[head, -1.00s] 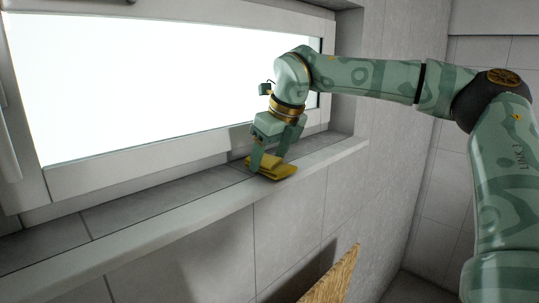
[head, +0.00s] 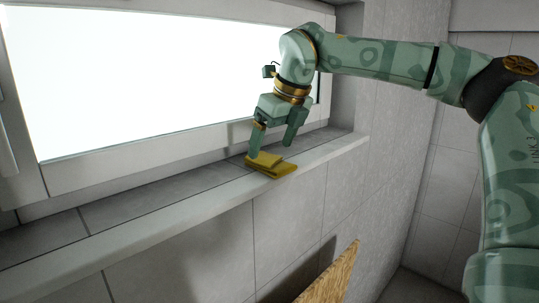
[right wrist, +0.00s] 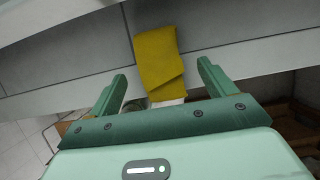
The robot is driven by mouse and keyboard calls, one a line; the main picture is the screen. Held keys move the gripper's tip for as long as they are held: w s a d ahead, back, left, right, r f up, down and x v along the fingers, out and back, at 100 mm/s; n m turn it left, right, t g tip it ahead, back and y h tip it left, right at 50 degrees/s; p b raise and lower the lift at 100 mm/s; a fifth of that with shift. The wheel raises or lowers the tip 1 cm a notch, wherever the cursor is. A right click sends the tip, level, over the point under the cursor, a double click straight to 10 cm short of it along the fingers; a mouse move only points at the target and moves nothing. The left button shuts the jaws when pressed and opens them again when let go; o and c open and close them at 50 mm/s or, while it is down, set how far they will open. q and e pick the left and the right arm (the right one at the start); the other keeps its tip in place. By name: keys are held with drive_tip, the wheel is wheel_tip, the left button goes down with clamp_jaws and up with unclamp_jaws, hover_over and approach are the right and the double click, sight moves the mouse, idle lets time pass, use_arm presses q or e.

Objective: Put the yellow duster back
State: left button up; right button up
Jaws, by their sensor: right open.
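The yellow duster (head: 274,166) lies folded on the window sill (head: 150,210), close to the sill's front edge. In the right wrist view the duster (right wrist: 160,62) lies ahead of and between the two fingers, with a small whitish patch at its near end. My right gripper (head: 271,150) is open and empty, just above the duster. One finger appears close to the duster's far left side in the head view; I cannot tell whether it touches. The fingers (right wrist: 161,82) stand wide apart in the right wrist view. My left gripper is not in view.
A bright window (head: 150,75) with a pale frame stands behind the sill. A wooden board edge (head: 332,272) rises below the sill. The sill left of the duster is clear. A tiled wall closes off the right end.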

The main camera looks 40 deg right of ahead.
drive_tip(key=v, duration=0.8)
drive_tip(key=shift+s+r+b, duration=0.15)
drive_tip(key=shift+r+b, duration=0.15)
drive_tip(key=shift+f, duration=0.1)
idle(1.0)
